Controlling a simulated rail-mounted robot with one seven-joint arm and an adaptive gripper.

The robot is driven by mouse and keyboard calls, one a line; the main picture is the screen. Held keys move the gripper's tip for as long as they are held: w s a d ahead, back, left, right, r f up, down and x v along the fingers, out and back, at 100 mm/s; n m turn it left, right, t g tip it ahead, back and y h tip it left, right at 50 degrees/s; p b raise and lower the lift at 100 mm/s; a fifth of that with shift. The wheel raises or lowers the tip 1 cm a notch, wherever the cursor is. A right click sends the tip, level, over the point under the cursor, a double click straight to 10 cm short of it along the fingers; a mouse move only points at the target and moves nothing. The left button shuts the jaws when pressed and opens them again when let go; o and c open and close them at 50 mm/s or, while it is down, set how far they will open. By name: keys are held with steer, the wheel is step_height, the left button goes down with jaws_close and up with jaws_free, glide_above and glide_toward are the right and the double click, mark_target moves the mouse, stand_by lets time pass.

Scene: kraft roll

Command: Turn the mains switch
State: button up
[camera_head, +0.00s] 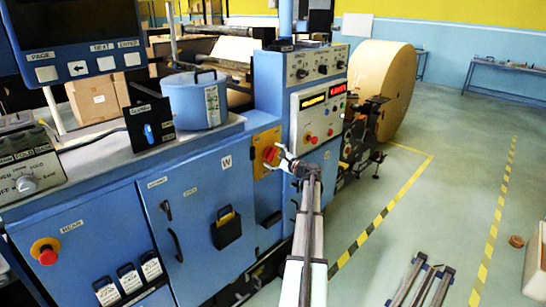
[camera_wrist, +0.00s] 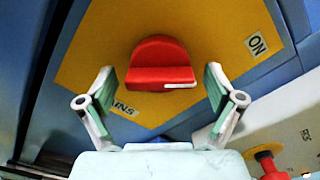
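The mains switch is a red rotary knob (camera_wrist: 160,62) on a yellow plate (camera_wrist: 95,45). A white mark on the knob's flat lower edge points right. An "ON" label (camera_wrist: 257,44) is at the plate's upper right. A label ending in "AINS" (camera_wrist: 125,108) is partly hidden by the left finger. In the head view the knob (camera_head: 269,154) is on the blue machine's corner panel, close to my gripper (camera_head: 283,160). In the wrist view my gripper (camera_wrist: 160,82) is open, one finger on each side of the knob, with visible gaps. I cannot tell whether the fingertips reach its depth.
A red button on a yellow base (camera_wrist: 268,163) is at the wrist view's lower right. In the head view, a control panel (camera_head: 318,115) and large kraft roll (camera_head: 375,80) stand behind my gripper. The floor to the right is mostly clear, with yellow-black striped lines (camera_head: 375,222).

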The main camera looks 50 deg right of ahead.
steer(key=c, duration=1.1)
steer(key=shift+o, duration=0.2)
